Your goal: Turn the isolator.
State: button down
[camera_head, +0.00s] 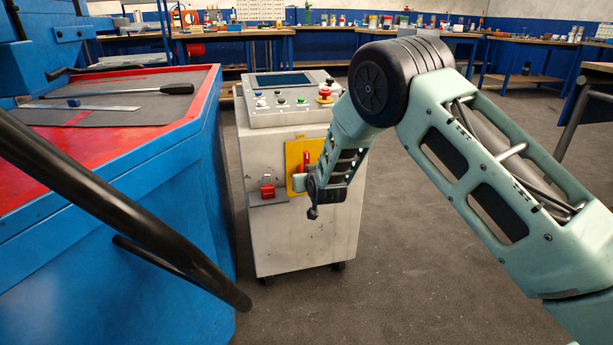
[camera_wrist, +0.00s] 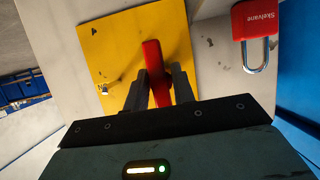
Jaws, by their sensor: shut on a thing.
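The isolator is a red handle (camera_wrist: 154,70) on a yellow plate (camera_wrist: 115,50), set on the front of a pale control cabinet. In the wrist view my gripper (camera_wrist: 160,95) has its two dark fingers on either side of the handle, shut on it. In the head view the yellow plate (camera_head: 293,158) and part of the red handle (camera_head: 305,161) show, with my gripper (camera_head: 308,183) against them; the wrist hides part of both. A small mark and a peg are at the plate's left in the wrist view.
A red padlock (camera_wrist: 256,22) sits to the right of the plate in the wrist view; in the head view the padlock (camera_head: 267,187) is on a small ledge left of the plate. A blue machine (camera_head: 150,190) with a black bar stands close at the left. Open floor (camera_head: 420,260) lies right of the cabinet (camera_head: 300,235).

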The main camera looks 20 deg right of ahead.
jog(key=shift+f, duration=0.1)
dwell(0.3)
jog(key=c, duration=1.4)
grip_release()
jog(key=shift+o, duration=0.2)
jog(key=p+v, duration=0.4)
jog(key=v, duration=1.3)
jog(key=shift+s+r, duration=0.2)
